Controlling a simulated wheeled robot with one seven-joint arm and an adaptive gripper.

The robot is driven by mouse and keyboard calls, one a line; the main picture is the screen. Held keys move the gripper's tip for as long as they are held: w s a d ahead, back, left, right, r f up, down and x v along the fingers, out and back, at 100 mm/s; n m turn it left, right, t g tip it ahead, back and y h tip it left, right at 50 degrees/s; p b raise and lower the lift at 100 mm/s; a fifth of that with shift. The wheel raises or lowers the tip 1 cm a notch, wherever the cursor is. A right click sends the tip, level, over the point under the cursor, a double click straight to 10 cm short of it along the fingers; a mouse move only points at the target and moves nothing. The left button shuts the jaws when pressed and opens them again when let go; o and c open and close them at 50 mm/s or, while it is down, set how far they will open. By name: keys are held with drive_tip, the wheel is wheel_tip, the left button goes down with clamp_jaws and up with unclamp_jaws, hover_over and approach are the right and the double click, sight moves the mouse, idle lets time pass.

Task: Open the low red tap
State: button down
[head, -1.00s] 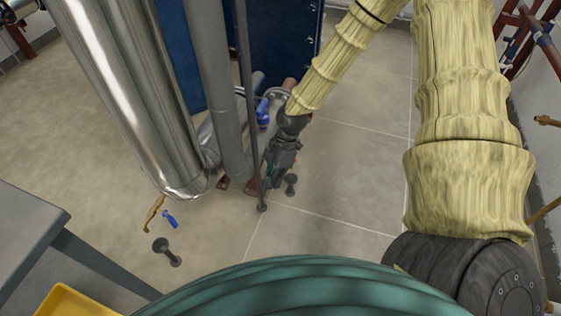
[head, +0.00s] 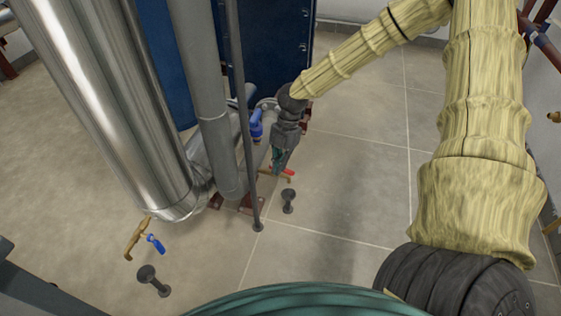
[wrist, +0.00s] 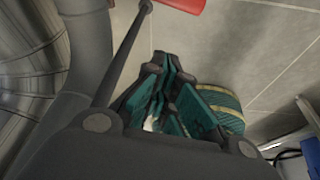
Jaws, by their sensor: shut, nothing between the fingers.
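The low red tap (head: 288,172) shows in the head view as a small red handle on a brass body, low beside the thin grey post. Its brass body is partly hidden behind my gripper. My gripper (head: 278,168) is shut and empty, pointing down right at the tap's left side; I cannot tell whether it touches it. In the wrist view my gripper (wrist: 168,115) has its teal fingers together, and the red handle (wrist: 185,4) is cut off by the top edge, beyond the fingers.
The thin grey post (head: 243,120) stands just left of my gripper. A large silver pipe (head: 130,100) and a grey pipe (head: 205,90) rise further left. A blue-handled tap (head: 155,243) is low at left. A blue valve (head: 256,125) is behind. Floor to the right is clear.

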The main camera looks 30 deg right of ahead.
wheel_tip(320, 180, down, 6)
drive_tip(key=d+b, duration=0.1)
drive_tip(key=b, duration=0.4)
drive_tip(key=shift+w+d, duration=0.3)
drive_tip(key=shift+w, duration=0.15)
drive_tip(key=shift+r, duration=0.15)
drive_tip(key=d+n+p, duration=0.1)
drive_tip(key=d+p, duration=0.1)
drive_tip(key=p, duration=0.3)
drive_tip(key=shift+n+g+p, duration=0.3)
drive_tip(key=shift+p, duration=0.05)
drive_tip(key=shift+a, duration=0.1)
